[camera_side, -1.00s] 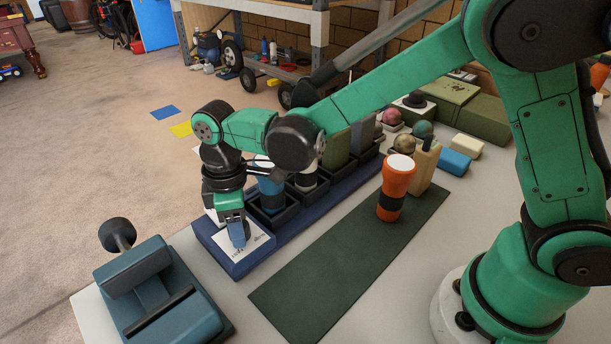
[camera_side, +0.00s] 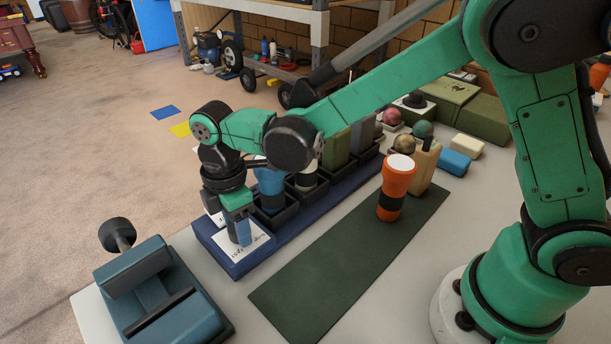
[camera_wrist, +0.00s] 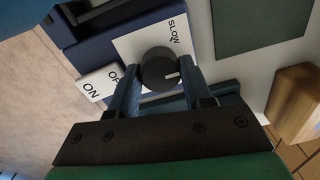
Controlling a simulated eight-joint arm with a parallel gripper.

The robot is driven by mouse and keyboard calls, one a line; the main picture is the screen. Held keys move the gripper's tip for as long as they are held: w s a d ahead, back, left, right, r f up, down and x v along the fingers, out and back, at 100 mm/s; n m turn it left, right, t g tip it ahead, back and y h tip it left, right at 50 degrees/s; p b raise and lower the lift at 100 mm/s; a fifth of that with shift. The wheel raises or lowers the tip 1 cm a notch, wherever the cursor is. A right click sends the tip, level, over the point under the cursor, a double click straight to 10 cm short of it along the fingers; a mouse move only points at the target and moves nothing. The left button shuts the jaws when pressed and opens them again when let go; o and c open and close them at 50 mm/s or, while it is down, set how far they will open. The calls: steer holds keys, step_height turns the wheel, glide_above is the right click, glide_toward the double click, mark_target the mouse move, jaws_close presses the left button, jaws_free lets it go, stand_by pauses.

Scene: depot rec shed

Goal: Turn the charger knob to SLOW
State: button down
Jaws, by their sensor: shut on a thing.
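The charger (camera_side: 228,262) is a long dark blue base with a white label plate (camera_side: 258,246) at its near end. In the wrist view, the round dark grey knob (camera_wrist: 154,62) sits on that plate, with SLOW printed above and to its right. The knob's white mark points right and slightly down, below the word SLOW. My gripper (camera_side: 240,238) is low over the plate; in the wrist view its two blue fingers (camera_wrist: 160,72) are shut on the knob, one on each side. In the side view my gripper hides the knob. Another label (camera_wrist: 97,84) reads ON and partly OFF.
Black charger bays hold a blue torch (camera_side: 268,186) and others just behind my gripper. An orange torch (camera_side: 397,181) stands on a dark green mat (camera_side: 340,262) to the right. A blue-grey vise (camera_side: 160,292) is at the front left.

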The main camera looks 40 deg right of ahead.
steer(key=shift+c, duration=1.8)
jaws_free()
